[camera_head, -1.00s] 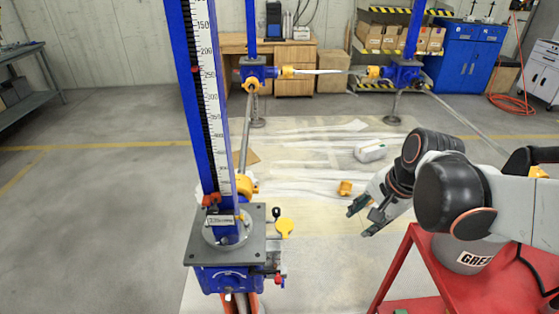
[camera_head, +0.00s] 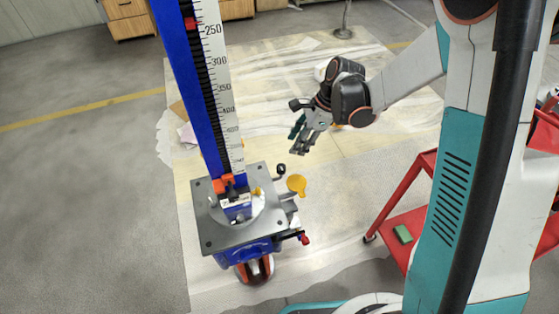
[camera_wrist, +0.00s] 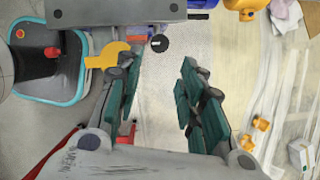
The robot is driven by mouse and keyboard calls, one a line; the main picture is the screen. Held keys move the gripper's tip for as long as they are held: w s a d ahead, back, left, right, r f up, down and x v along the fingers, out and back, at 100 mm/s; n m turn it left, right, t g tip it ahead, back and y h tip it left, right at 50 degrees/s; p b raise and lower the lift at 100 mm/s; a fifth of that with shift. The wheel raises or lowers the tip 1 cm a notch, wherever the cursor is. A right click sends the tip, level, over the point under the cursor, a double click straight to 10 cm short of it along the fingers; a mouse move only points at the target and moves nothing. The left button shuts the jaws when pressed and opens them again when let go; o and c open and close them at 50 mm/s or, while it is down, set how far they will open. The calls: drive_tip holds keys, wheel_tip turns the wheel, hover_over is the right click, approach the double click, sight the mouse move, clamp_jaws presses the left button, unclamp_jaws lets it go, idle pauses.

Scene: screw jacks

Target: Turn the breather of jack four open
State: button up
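A jack stands in front of me with a blue scaled post (camera_head: 190,90), a grey top plate (camera_head: 220,233) and a blue gearbox (camera_head: 240,253). At its right side are a yellow flat tag or lever (camera_head: 297,185), a black knob (camera_head: 281,169) and a red-ended fitting (camera_head: 304,239). I cannot tell which is the breather, nor read the jack's number. My gripper (camera_head: 299,138) is open and empty, behind and above these fittings. In the wrist view its green-padded fingers (camera_wrist: 158,75) are apart, with the yellow part (camera_wrist: 107,56) and black knob (camera_wrist: 160,43) just beyond the tips.
A red cart (camera_head: 415,205) stands to the right, with a green block (camera_head: 403,234) on its lower shelf. Pale sheeting (camera_head: 270,90) covers the floor behind the jack. Yellow fittings (camera_wrist: 261,123) and a white box (camera_wrist: 300,155) lie there. The floor at left is clear.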

sight(281, 167)
drive_tip(key=b+x, duration=0.4)
drive_tip(key=x, duration=0.8)
drive_tip(key=shift+f+b, duration=0.3)
drive_tip(key=c, duration=0.8)
